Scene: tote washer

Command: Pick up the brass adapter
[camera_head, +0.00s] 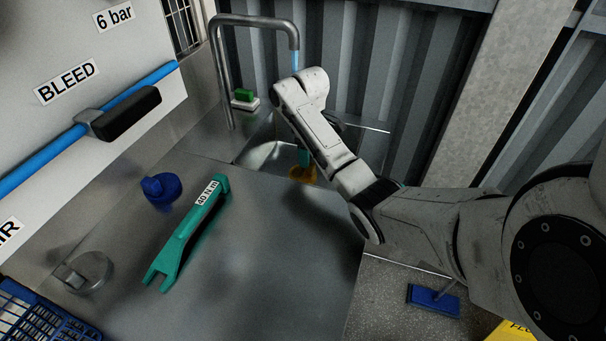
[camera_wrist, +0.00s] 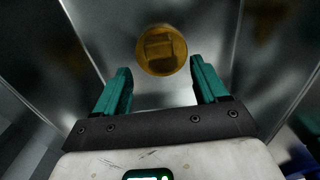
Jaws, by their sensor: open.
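The brass adapter (camera_wrist: 162,50) is a round, golden-brown piece with a raised block across its middle. In the wrist view it lies just beyond the fingertips, roughly centred between them. In the head view it shows as a small yellow-brown patch (camera_head: 303,174) on the steel near the sink, partly hidden by my arm. My gripper (camera_wrist: 160,80) has two teal fingers spread apart with nothing between them. In the head view only a bit of a teal finger (camera_head: 304,157) shows, above the adapter.
A teal wrench (camera_head: 188,235) marked 40 N m and a blue round part (camera_head: 161,188) lie on the steel counter (camera_head: 260,270). A tap (camera_head: 255,22) stands over the sink, with a green-topped sponge (camera_head: 244,97) nearby. A blue crate (camera_head: 30,318) is at lower left.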

